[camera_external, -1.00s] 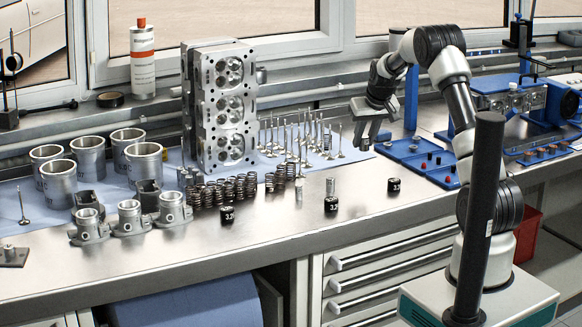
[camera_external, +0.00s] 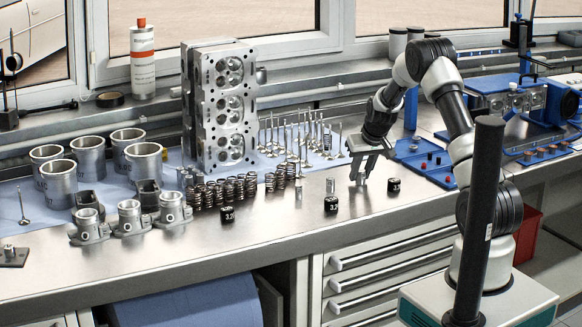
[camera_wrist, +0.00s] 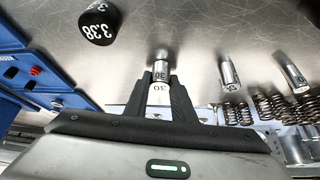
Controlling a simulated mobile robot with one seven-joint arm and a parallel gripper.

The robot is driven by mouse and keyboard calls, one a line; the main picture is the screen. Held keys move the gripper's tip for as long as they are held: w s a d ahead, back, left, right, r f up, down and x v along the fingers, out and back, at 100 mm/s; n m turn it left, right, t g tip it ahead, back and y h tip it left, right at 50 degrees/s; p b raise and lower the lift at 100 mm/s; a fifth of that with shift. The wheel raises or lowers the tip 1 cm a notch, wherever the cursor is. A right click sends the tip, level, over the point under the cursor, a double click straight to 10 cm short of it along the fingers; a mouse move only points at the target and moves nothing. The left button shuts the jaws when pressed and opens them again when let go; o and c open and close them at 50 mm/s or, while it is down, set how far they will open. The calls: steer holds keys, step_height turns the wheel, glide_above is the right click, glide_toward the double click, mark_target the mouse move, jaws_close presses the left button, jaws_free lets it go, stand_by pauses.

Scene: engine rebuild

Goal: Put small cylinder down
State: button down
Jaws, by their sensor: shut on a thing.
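My gripper (camera_external: 362,152) points down over the bench and is shut on the small cylinder. In the wrist view my gripper (camera_wrist: 162,76) has the metallic small cylinder (camera_wrist: 161,66) between its fingertips, with a "30" mark on it. In the external view the small cylinder (camera_external: 361,180) shows below the fingers, upright and at or just above the steel bench top (camera_external: 350,222); I cannot tell whether it touches.
A black cylinder marked 3.38 (camera_wrist: 100,22) stands nearby; it also shows in the external view (camera_external: 394,185). A blue tray (camera_external: 440,178) is at right. The bench front is clear.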

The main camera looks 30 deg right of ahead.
steer(key=shift+f, duration=0.2)
steer(key=c, duration=1.5)
jaws_free()
steer(key=shift+r, duration=0.1)
